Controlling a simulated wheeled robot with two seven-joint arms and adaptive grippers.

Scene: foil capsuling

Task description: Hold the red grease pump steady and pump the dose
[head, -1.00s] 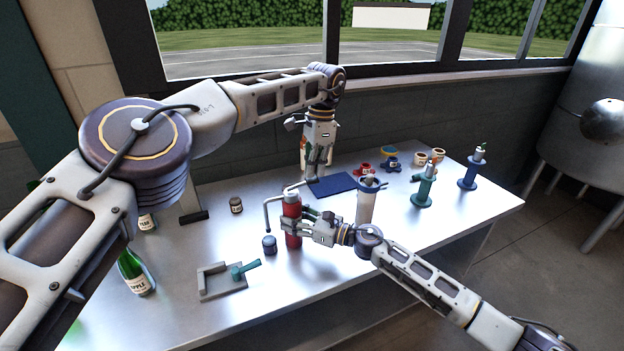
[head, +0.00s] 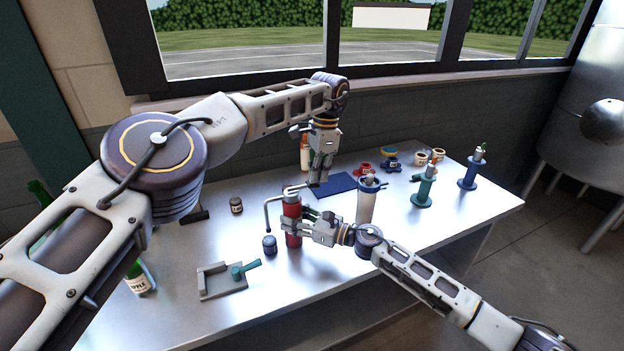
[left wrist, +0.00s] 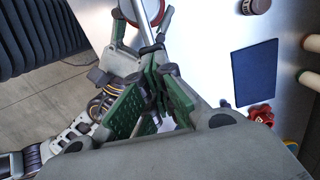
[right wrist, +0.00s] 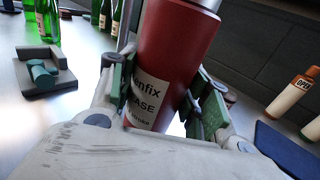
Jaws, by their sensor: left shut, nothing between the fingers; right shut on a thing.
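The red grease pump (head: 293,228) stands upright on the metal table, with a grey top and a bent metal spout (head: 267,213) on its left. A thin metal lever reaches right from its top. My right gripper (head: 303,226) is shut around the red body; the right wrist view shows the red pump (right wrist: 172,55) with its white label between the fingers. My left gripper (head: 317,183) is shut and empty, fingers down by the lever's far end. In the left wrist view, the shut fingers (left wrist: 150,105) lie over the metal lever (left wrist: 145,25); I cannot tell whether they touch it.
A white-and-blue cylinder (head: 366,204) stands close right of the pump. A dark blue mat (head: 335,187) lies behind. A small dark jar (head: 270,246) and a grey fixture with a teal handle (head: 222,283) stand front left. The front right of the table is clear.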

